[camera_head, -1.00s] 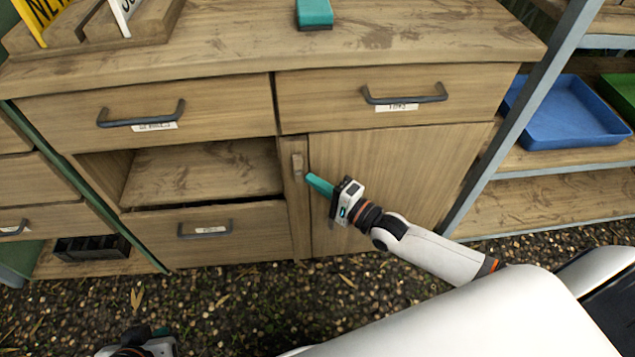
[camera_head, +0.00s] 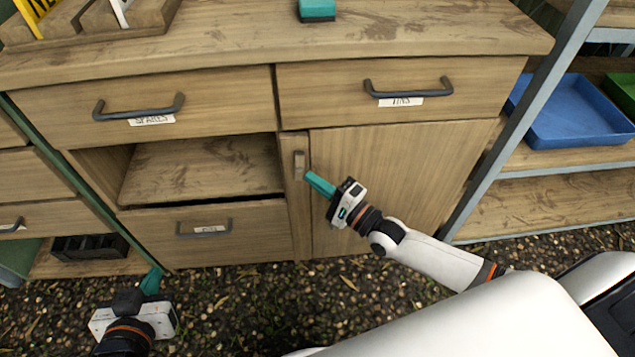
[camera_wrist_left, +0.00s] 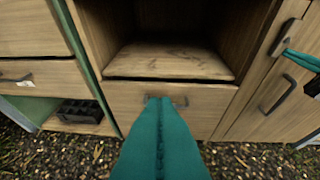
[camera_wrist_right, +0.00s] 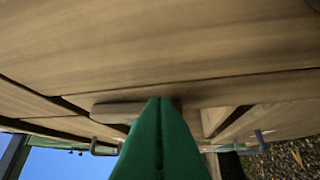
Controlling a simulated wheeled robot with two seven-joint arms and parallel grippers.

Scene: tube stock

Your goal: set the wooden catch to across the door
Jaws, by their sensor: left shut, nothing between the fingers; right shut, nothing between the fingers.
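The wooden catch (camera_head: 299,164) is a small block on the narrow post left of the closed cupboard door (camera_head: 415,165). It stands upright along the post, clear of the door. It also shows in the left wrist view (camera_wrist_left: 284,37) and the right wrist view (camera_wrist_right: 118,110), lying parallel to the door seam. My right gripper (camera_head: 309,178) is shut and empty, its teal fingertips beside the catch's lower part on the door side. I cannot tell whether they touch it. My left gripper (camera_head: 152,279) is shut and empty, low in front of the cabinet's lower left.
An open compartment (camera_head: 200,172) lies left of the post, with a drawer (camera_head: 205,245) below. Two handled drawers, SPARES (camera_head: 215,105) and TINS (camera_head: 460,95), are above. A shelf frame with a blue tray (camera_head: 570,138) stands right. Gravel covers the floor.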

